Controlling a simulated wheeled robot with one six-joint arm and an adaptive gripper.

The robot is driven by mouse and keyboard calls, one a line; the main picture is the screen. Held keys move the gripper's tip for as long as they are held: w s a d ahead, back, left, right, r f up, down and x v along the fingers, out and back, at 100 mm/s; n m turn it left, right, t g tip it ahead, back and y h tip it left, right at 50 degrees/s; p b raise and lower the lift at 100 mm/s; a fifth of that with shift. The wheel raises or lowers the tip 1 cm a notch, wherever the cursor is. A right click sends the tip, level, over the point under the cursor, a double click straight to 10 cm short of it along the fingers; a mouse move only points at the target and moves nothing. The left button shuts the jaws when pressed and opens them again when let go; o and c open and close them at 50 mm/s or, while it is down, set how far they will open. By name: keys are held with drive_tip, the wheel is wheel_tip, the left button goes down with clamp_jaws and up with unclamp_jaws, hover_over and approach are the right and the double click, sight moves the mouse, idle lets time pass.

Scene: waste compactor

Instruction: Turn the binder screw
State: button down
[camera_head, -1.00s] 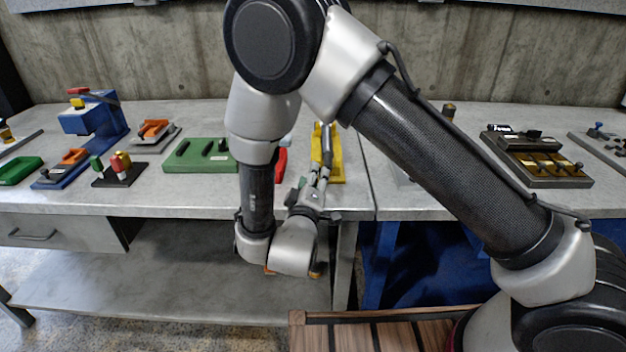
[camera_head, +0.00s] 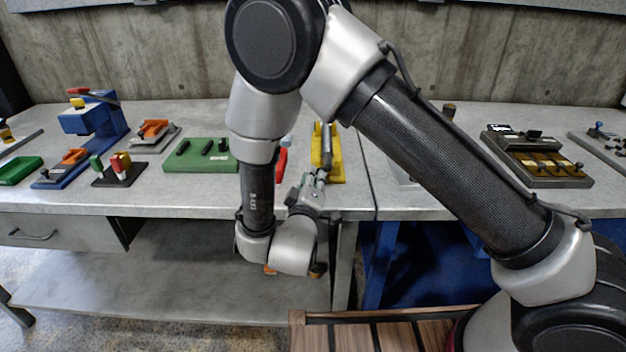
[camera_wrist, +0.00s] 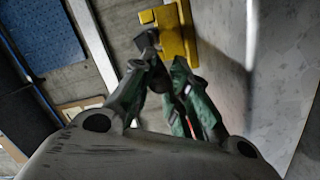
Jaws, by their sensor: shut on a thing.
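The yellow fixture (camera_head: 336,165) stands near the front edge of the bench, just beyond my gripper. My gripper (camera_wrist: 161,66) is shut on that dark end, with one finger on each side. In the head view my gripper (camera_head: 319,178) reaches the screw's near end from the front. The fingers partly hide the contact.
A red piece (camera_head: 281,165) and a green block (camera_head: 200,156) lie left of the fixture. A blue press (camera_head: 88,117) stands farther left. A brown tray device (camera_head: 540,165) is on the right bench. A seam between benches runs close right of the fixture.

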drive_tip(key=shift+r+m, duration=0.15)
drive_tip(key=shift+m, duration=0.25)
drive_tip(key=r+m, duration=0.1)
drive_tip(key=m, duration=0.3)
drive_tip(key=shift+r+g, duration=0.3)
drive_tip(key=shift+r, duration=0.05)
drive_tip(key=m, duration=0.1)
drive_tip(key=r+m, duration=0.1)
drive_tip(key=m, duration=0.1)
drive_tip(key=m+y, duration=0.1)
drive_tip(key=shift+d+r+g, duration=0.2)
drive_tip(key=shift+d+g, duration=0.1)
drive_tip(key=m, duration=0.2)
drive_tip(key=d+r+m, duration=0.1)
drive_tip(key=m, duration=0.1)
drive_tip(key=shift+d+y, duration=0.1)
drive_tip(key=shift+y, duration=0.3)
drive_tip(key=m, duration=0.2)
drive_tip(key=d+m, duration=0.1)
drive_tip(key=shift+s+r+y, duration=0.1)
drive_tip(key=shift+r+y, duration=0.15)
drive_tip(key=shift+y, duration=0.15)
drive_tip(key=shift+d+m, duration=0.25)
drive_tip(key=shift+m, duration=0.4)
drive_tip(key=shift+d+m, duration=0.25)
drive_tip(key=shift+m, duration=0.4)
drive_tip(key=c, duration=1.3)
unclamp_jaws()
drive_tip(key=shift+y, duration=0.3)
